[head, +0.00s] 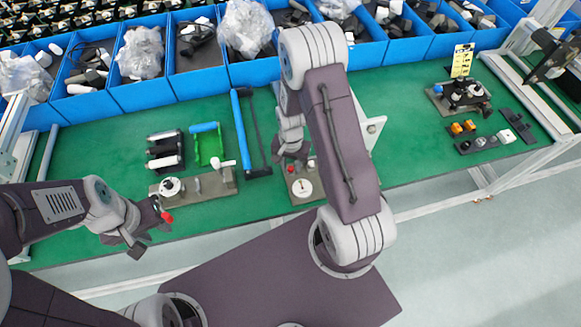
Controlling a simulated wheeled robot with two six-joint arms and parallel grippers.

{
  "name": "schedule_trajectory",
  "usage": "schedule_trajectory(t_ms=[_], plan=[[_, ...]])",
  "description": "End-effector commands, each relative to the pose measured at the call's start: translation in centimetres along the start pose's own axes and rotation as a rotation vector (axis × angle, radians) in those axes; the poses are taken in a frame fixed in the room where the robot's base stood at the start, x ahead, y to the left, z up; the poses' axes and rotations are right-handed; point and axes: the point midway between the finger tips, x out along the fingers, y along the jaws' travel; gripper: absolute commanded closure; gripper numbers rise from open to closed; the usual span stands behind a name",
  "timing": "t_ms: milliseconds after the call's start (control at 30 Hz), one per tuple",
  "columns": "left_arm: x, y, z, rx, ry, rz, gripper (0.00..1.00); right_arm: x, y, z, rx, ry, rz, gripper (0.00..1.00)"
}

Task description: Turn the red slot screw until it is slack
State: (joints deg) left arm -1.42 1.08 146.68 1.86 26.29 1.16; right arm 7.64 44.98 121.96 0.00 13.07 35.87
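A small red piece (291,168) shows at the upper left of a grey-brown plate (303,199) that carries a white round dial (303,187). It may be the red slot screw, but it is too small to see a slot. My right gripper (291,160) points down right over this plate, close to the red piece. Its fingertips are small and partly hidden, so I cannot tell whether they touch it. My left gripper (150,226) is at the front left edge of the table. A small red-tipped piece (167,217) shows beside its fingers; I cannot tell whether it is held.
Another plate (212,184) with a white round part (171,187) lies to the left. Black, white, green and blue-handled tools lie behind it. Blue bins (196,72) line the back. A fixture with a yellow tag (462,60) stands right. The green mat (405,130) is clear right of centre.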

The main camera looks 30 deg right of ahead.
Motion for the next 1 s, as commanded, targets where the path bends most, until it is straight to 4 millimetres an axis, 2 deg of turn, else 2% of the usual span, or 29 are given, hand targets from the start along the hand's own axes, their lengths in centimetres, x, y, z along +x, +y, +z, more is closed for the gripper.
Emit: schedule_trajectory(t_ms=[233,300,367,533,633,900,1000], plan=[[-0.1,0.0,0.0,0.000,0.000,0.000,0.64,0.0,-0.2,0.0,0.000,0.000,0.000,0.65],[-0.1,0.0,0.0,0.000,0.000,0.000,0.64,0.0,-0.2,0.0,0.000,0.000,0.000,0.85],[-0.1,0.0,0.0,0.000,0.000,0.000,0.64,0.0,-0.2,0.0,0.000,0.000,0.000,1.00],[-0.2,0.0,0.0,0.000,0.000,0.000,0.64,0.0,-0.2,0.0,-0.019,0.001,0.000,1.00],[-0.6,0.0,-0.1,0.000,0.000,0.000,0.64,-0.2,-0.2,0.0,-0.183,0.001,-0.001,1.00],[-1.4,0.0,-0.1,0.000,0.000,0.000,0.64,-0.2,-0.2,0.0,-0.782,0.002,0.000,1.00],[-1.4,0.0,-0.1,0.000,0.000,0.000,0.64,-0.2,-0.2,-0.1,-0.884,0.002,0.000,1.00]])
